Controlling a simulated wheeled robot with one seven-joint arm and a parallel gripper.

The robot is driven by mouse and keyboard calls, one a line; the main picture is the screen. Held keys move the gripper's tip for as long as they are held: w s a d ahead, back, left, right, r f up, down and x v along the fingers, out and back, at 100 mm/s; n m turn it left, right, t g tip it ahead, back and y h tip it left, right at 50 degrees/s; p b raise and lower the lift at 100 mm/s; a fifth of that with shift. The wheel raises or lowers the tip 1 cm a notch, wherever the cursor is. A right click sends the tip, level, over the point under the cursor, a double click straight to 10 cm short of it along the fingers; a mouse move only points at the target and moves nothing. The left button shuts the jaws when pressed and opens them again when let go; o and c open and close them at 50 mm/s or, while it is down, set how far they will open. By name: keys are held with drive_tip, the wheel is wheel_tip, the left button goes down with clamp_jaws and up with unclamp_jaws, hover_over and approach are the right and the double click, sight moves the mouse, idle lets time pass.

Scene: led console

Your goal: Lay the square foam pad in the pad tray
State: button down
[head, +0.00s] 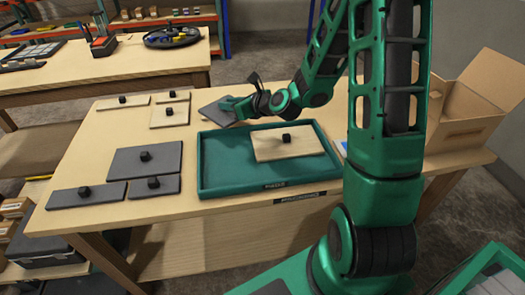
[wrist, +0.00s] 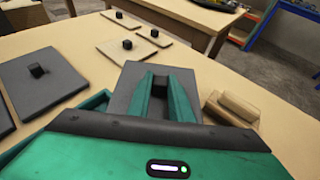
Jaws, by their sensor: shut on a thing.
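A grey, roughly square pad (head: 211,113) is at my gripper (head: 231,106), just beyond the far left edge of the teal pad tray (head: 222,180). In the wrist view my gripper (wrist: 159,84) is shut on this pad's dark knob, with the grey pad (wrist: 128,82) spread flat beneath the fingers. I cannot tell whether the pad is clear of the table. The tray holds a beige pad (head: 287,144) with a black knob in its right part. The tray's left part is empty.
Left of the tray lie grey pads: a large one (head: 140,164), a long one (head: 75,199) and a small one (head: 166,187). Beige pads (head: 169,118) lie at the table's back left. A beige block (wrist: 232,108) is right of my gripper. An open cardboard box (head: 465,115) stands right.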

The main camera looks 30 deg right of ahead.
drive_tip(key=shift+d, duration=0.5)
drive_tip(key=s+a+r+n+g+y, duration=0.2)
drive_tip(key=s+a+n+g+y, duration=0.25)
drive_tip(key=a, duration=0.35)
drive_tip(key=s+a+r+n+g+y, duration=0.35)
drive_tip(key=s+a+n, duration=0.2)
drive_tip(key=a, duration=0.35)
drive_tip(key=shift+n+g+y, duration=0.3)
drive_tip(key=shift+n, duration=0.1)
drive_tip(key=d+f, duration=0.2)
drive_tip(key=d, duration=0.2)
drive_tip(key=d+f, duration=0.5)
drive_tip(key=d, duration=0.2)
drive_tip(key=shift+s+d+f, duration=0.3)
drive_tip(key=shift+s+f, duration=0.05)
drive_tip(key=shift+s, duration=0.05)
drive_tip(key=shift+f, duration=2.05)
drive_tip(key=c, duration=1.6)
unclamp_jaws()
